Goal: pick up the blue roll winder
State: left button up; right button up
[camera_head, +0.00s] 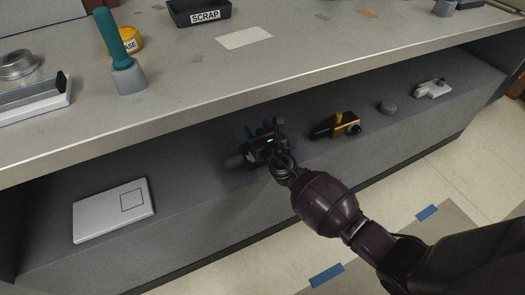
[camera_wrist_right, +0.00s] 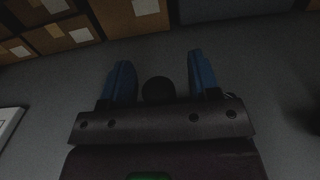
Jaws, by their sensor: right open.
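My right gripper (camera_head: 258,130) reaches into the low shelf under the counter, its fingers pointing toward the back. In the right wrist view its two blue fingers (camera_wrist_right: 161,75) stand apart. A dark round piece (camera_wrist_right: 158,90) shows between them, with no visible grip on it. In the head view a grey rounded piece (camera_head: 234,161) sticks out to the left of the gripper; the wrist hides what lies behind. I cannot tell whether these pieces belong to the blue roll winder; no clearly blue winder body shows. My left gripper is not in view.
On the shelf, a yellow-and-black device (camera_head: 342,125), a grey round lump (camera_head: 387,107) and a white device (camera_head: 432,89) stand to the right. A flat white box (camera_head: 113,210) lies left. The counter edge (camera_head: 240,90) overhangs. Cardboard boxes (camera_wrist_right: 130,18) show at the wrist view's top.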

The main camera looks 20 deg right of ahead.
jog(key=shift+w, duration=0.1)
grip_shut()
jog(key=shift+r, duration=0.2)
dwell(0.4)
